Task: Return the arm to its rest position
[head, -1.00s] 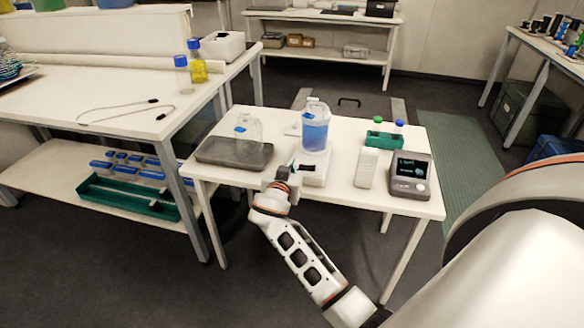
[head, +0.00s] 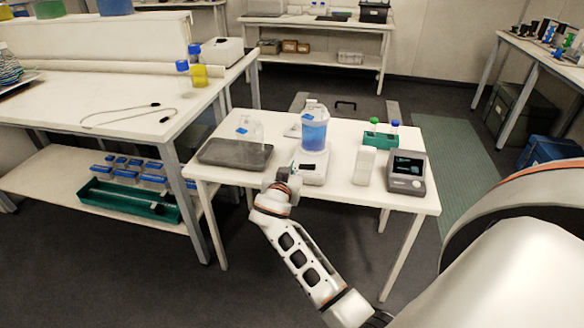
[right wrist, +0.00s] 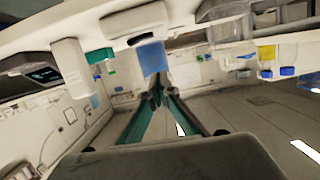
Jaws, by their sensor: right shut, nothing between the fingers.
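My right arm (head: 295,255) reaches from the lower right toward the front edge of the small white table (head: 340,192). My right gripper (head: 293,170) is at that edge, in front of the white stirrer-like device (head: 312,168) that carries a clear vessel of blue liquid (head: 314,132). In the right wrist view the teal fingers of the right gripper (right wrist: 159,97) come together at the tips, with nothing between them. The blue liquid (right wrist: 152,57) shows beyond them. My left gripper is not in view.
On the small table stand a dark tray (head: 222,158) with a clear vessel (head: 250,130), a green rack (head: 380,139), a white box (head: 364,166) and a grey device with a screen (head: 406,172). A longer bench (head: 60,105) stands left. Dark floor (head: 250,295) is clear in front.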

